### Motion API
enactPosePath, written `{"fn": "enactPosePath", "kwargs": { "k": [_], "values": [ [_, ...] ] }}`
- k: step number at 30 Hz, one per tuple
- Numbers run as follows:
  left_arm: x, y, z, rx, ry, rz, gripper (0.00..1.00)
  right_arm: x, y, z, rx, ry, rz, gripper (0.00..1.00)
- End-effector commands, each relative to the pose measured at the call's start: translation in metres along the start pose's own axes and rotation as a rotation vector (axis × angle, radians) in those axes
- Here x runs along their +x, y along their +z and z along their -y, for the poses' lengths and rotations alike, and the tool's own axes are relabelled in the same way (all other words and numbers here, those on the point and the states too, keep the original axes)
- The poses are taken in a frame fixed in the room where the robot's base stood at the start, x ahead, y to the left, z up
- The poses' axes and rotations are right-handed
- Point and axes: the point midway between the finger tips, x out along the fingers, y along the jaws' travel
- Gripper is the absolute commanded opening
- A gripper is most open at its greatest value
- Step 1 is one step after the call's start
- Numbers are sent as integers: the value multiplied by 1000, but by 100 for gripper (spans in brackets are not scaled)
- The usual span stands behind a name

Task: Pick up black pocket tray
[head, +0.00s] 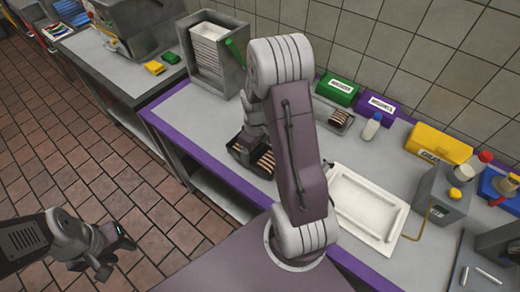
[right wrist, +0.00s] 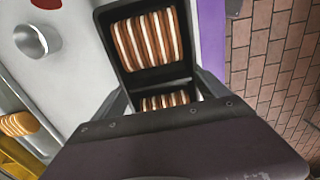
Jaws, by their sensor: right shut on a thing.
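The black pocket tray (head: 239,155) is on or just above the grey counter, partly hidden behind my right arm in the head view. Striped brown-and-cream sandwiches lie in its two visible pockets in the right wrist view, where its black divider (right wrist: 158,78) shows between them. My right gripper (right wrist: 160,98) is shut on the tray's near end. In the head view the right gripper is mostly hidden by its own arm. I cannot tell whether the tray is clear of the counter. My left gripper (head: 112,252) is at lower left over the floor, its fingers apart and empty.
A grey box of white stacked sheets (head: 209,45) stands behind the tray. Green (head: 338,89), purple (head: 377,104) and yellow (head: 438,143) bins line the tiled wall. A white tray (head: 358,205) lies on the right. The counter has a purple front edge (head: 200,160).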

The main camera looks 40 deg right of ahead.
Motion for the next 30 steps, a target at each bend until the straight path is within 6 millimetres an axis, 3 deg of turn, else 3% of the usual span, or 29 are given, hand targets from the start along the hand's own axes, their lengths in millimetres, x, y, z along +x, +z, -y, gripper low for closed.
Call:
{"fn": "enactPosePath", "kwargs": {
  "k": [5, 16, 21, 30],
  "values": [
    [9, 1, 0, 0, 0, 0, 36, 2, -1, 35, -7, 1, -1, 35],
    [25, 3, 0, 0, 0, 0, 36, 2, 0, 131, -8, 1, -2, 35],
    [26, 3, 0, 0, 0, 0, 36, 0, 0, 150, -3, 0, -1, 35],
    [26, 3, 0, 0, 0, 0, 36, 0, 0, 153, 0, 0, -1, 35]
  ]
}}
